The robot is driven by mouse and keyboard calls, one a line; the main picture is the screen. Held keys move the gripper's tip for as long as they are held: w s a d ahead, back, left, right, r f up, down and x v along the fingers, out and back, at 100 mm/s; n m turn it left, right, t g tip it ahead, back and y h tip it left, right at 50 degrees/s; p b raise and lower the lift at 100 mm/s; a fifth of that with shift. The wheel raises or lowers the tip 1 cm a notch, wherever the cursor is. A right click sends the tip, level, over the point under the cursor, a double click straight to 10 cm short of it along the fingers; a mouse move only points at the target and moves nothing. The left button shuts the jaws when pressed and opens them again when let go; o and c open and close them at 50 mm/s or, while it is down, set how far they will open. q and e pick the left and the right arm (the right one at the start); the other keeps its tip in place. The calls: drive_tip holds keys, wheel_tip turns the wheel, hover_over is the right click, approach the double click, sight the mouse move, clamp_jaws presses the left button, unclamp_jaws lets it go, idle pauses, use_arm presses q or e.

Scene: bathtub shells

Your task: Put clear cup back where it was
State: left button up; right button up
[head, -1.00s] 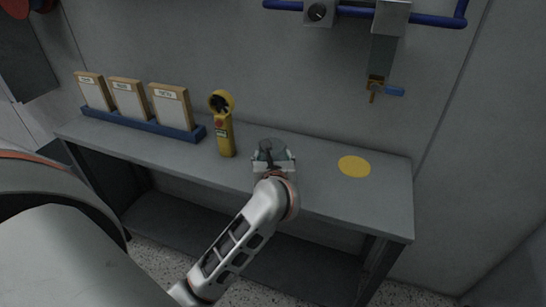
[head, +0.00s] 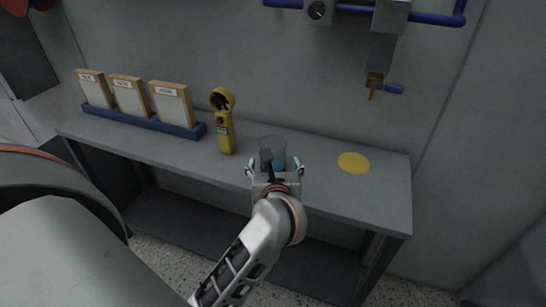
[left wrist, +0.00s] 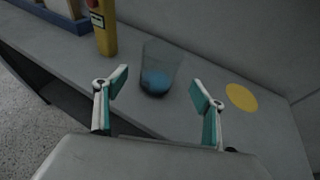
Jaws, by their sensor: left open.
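The clear cup (head: 273,145) stands upright on the grey bench, between the yellow handheld device and the yellow disc. It looks see-through with something blue low inside, and it also shows in the left wrist view (left wrist: 158,70). My left gripper (head: 275,171) is open in front of the cup, its fingers spread to either side and apart from it. In the left wrist view the open fingers (left wrist: 160,84) show with the cup just beyond them. The lower part of the cup is partly hidden by the gripper in the head view. My right gripper is not in view.
A yellow disc (head: 353,163) lies flat on the bench (head: 385,190), right of the cup. A yellow handheld device (head: 226,130) stands to the left. A blue rack (head: 150,124) holds three labelled folders. A valve with a blue handle (head: 393,88) hangs above.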

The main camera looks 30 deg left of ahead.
use_arm(q)
drive_tip(key=s+r+m+t+y, duration=0.5)
drive_tip(key=r+m, duration=0.3)
drive_tip(key=m, duration=0.3)
drive_tip(key=d+f+m+t+h, duration=0.35)
drive_tip(key=d+m+h, duration=0.3)
drive_tip(key=m, duration=0.35)
drive_tip(key=d+f+m+t+h, duration=0.2)
drive_tip(key=d+f+m+h, duration=0.25)
drive_tip(key=m+h, duration=0.4)
drive_tip(key=s+d+f+m+g+h, duration=0.1)
drive_tip(key=s+d+f+m+g, duration=0.15)
drive_tip(key=f+m, duration=0.4)
drive_tip(key=s+d+f+m+g+h, duration=0.1)
drive_tip(key=s+d+f+m+g, duration=0.15)
drive_tip(key=f+m, duration=0.35)
drive_tip(key=s+a+f+m+g, duration=0.2)
drive_tip(key=s+f+m+g, duration=0.1)
drive_tip(key=f, duration=0.5)
drive_tip(key=s+a+f+m+g+y, duration=0.1)
drive_tip(key=s+a+f+m+g, duration=0.1)
drive_tip(key=s+f, duration=0.3)
wheel_tip(320, 180, down, 4)
drive_tip(key=shift+s+a+r+m+g, duration=0.15)
drive_tip(key=shift+s+m+g, duration=0.2)
drive_tip(key=shift+g, duration=0.3)
